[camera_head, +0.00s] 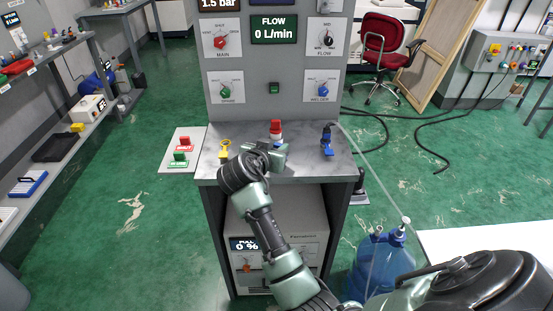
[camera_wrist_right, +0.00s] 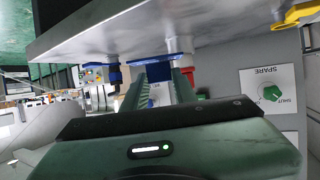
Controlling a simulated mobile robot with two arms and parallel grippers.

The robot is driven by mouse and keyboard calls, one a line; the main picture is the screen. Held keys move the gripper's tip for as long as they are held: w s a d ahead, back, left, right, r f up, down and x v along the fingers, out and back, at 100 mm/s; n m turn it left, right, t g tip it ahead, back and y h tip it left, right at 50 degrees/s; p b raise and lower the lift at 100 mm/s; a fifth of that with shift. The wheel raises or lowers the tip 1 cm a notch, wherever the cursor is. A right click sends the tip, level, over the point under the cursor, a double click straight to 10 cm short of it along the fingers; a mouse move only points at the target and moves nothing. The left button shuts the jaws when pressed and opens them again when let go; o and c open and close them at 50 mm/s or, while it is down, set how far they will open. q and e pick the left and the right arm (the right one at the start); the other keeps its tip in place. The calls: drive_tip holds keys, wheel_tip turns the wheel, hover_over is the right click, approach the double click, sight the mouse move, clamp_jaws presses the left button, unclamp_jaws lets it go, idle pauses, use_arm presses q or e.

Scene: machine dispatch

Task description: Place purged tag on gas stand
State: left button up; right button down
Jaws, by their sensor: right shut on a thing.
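The gas stand (camera_head: 341,159) is a grey cabinet with a stone-like top and an upright panel of gauges and knobs. My right gripper (camera_head: 277,150) is over the middle of its top. In the right wrist view the fingers (camera_wrist_right: 160,92) are shut on a blue tag (camera_wrist_right: 165,73). Its flat blue base is at the stand's top, touching or very near it. My fingers hide most of the tag, and I cannot read its wording. A red tag (camera_head: 185,141) and a green tag (camera_head: 180,157) lie on a pale side board (camera_head: 165,163). My left gripper is not in view.
A red-capped fitting (camera_head: 276,128) stands just behind the gripper. A yellow fitting (camera_head: 224,150) is left and a blue fitting (camera_head: 327,140) right on the top. A blue water bottle (camera_head: 384,262) stands on the floor at right. Shelves (camera_head: 70,110) line the left.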

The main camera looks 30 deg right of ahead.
wheel_tip(320, 180, down, 4)
drive_tip(key=shift+f, duration=0.1)
drive_tip(key=shift+f, duration=0.15)
drive_tip(key=c, duration=1.1)
unclamp_jaws()
